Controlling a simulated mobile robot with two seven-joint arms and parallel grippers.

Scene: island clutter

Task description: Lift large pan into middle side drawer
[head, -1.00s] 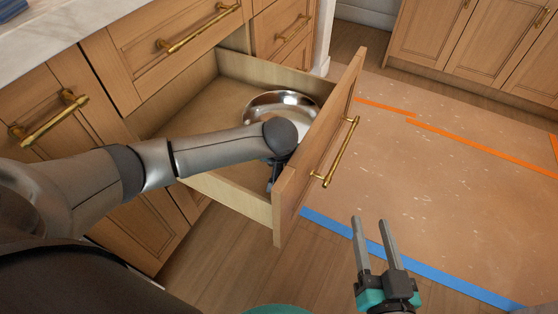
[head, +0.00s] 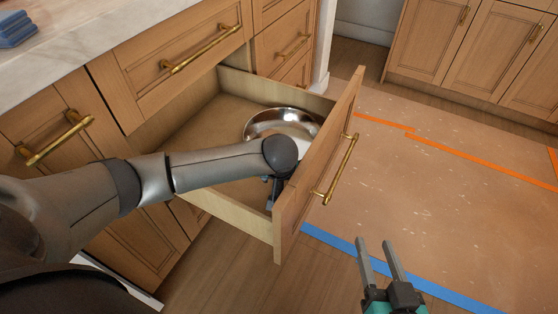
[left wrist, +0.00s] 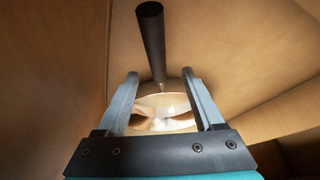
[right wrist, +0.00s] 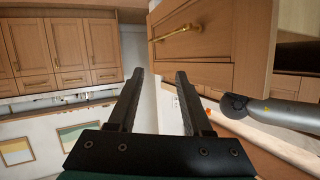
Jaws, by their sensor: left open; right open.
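The large pan (head: 270,126) is a shiny metal pan lying inside the open drawer (head: 235,212), near its far front corner. In the left wrist view the pan (left wrist: 165,103) shows between my left fingers, with its dark handle (left wrist: 151,40) pointing up the picture, away from the fingers. My left gripper (left wrist: 160,82) is open and inside the drawer, over the pan's edge; whether it touches the pan I cannot tell. In the head view my left arm partly hides the pan and the gripper. My right gripper (head: 378,245) is open and empty, outside the drawer front.
The drawer front has a brass handle (head: 340,170). A marble counter (head: 120,30) with a blue object (head: 15,30) is above on the left. Closed cabinets (head: 490,55) stand at the back right. The floor with orange and blue tape is clear.

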